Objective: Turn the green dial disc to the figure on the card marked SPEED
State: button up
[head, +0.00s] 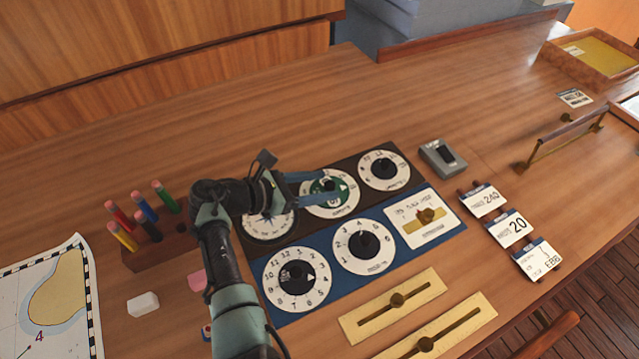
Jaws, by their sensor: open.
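The green dial disc (325,196) is the green-centred face of the middle dial in the far, dark row, with a white numbered ring around it. My gripper (328,188) is open over this dial, its teal fingers reaching in from the left around the dark centre knob. Whether the fingers touch the knob I cannot tell, and the fingers partly cover the dial face. Its setting is too small to read. Three cards lie at the right: one reading 240 (481,200), one reading 20 (510,228) and one with small lettering (538,260). Their headings are too small to read surely.
A left dial (268,226), partly behind my arm, and a right dial (384,169) flank it.

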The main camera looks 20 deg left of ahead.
jog(key=v, duration=1.3)
jog(key=shift+d, duration=0.1)
jog(key=w+d+r+m+t+y, duration=0.25)
jog(key=w+r+m, duration=0.2)
jog(key=r, duration=0.35)
jog(key=w+d+r+m+t+y, duration=0.2)
jog(key=w+r+m+y, duration=0.15)
jog(key=r+m, duration=0.4)
jog(key=w+d+r+m+t+y, duration=0.2)
jog(key=w+r+m+y, duration=0.15)
jog(key=r, duration=0.65)
jog(key=s+d+r+m+t+y, duration=0.1)
jog(key=s+d+r+m+t, duration=0.25)
jog(key=r, duration=0.45)
jog(key=s+d+r+m+t, duration=0.2)
jog(key=d+r, duration=0.3)
jog(key=r, duration=0.2)
jog(key=s+d+r+m+t, duration=0.3)
jog(key=s+r, duration=0.3)
jog(key=s, duration=0.1)
jog(key=s+d+r+m+t+h, duration=0.1)
jog(key=s+d+r+m+t, duration=0.1)
jog(key=s+r, duration=0.4)
jog(key=d+m, duration=0.1)
jog(key=d, duration=0.1)
jog(key=shift+s+d+r+t, duration=0.3)
jog(key=shift+s+t, duration=0.1)
